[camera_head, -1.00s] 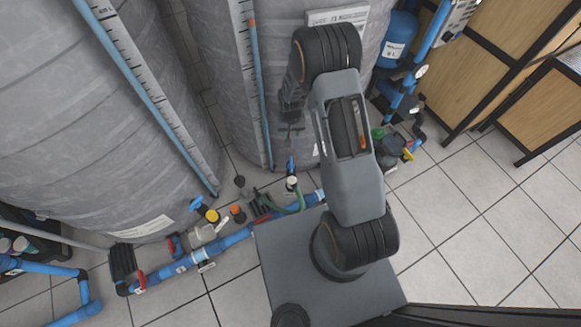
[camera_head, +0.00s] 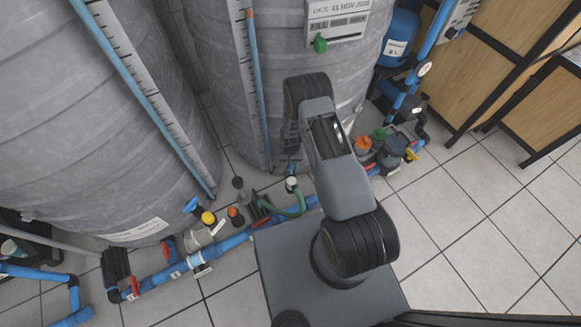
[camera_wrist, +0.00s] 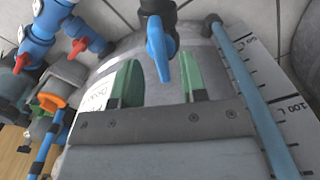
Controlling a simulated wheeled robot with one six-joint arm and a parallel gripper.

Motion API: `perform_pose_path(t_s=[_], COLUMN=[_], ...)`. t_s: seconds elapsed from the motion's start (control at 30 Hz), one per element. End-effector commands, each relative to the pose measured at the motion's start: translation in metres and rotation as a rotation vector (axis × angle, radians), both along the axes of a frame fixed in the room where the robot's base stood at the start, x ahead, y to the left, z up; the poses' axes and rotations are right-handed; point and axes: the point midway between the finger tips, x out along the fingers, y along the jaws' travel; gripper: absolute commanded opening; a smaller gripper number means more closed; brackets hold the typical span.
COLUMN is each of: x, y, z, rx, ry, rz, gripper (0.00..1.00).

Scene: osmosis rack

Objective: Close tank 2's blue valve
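A valve with a blue lever handle (camera_wrist: 158,50) shows at the top centre of the wrist view, on a dark fitting at the tank's foot. In the head view a bit of a blue handle (camera_head: 291,168) shows beside my arm, low in front of the right-hand tank (camera_head: 215,80). My gripper (camera_wrist: 159,62) has two green fingers spread apart, with nothing held. The handle shows between the fingers in the wrist view; I cannot tell whether they touch it. In the head view my arm mostly hides the gripper. I see no tank number.
Another blue handle (camera_head: 192,205) stands by the left tank (camera_head: 90,130). Blue pipe (camera_head: 225,243) with red handles runs along the floor. Several pipe fittings stand right of my arm. Open tile floor (camera_head: 480,225) lies to the right.

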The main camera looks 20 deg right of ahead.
Motion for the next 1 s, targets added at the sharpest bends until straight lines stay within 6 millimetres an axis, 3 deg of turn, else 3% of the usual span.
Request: perform_pose_path(t_s=[0.03,0.23,0.67,1.0], x=[0.0,0.0,0.0,0.0], y=[0.0,0.0,0.0,0.0], z=[-0.01,-0.028,-0.033,-0.033], rx=[0.0,0.0,0.0,0.0], ry=[0.0,-0.001,-0.001,-0.001], rz=[0.0,0.0,0.0,0.0], gripper=[0.39,0.39,0.39,0.09])
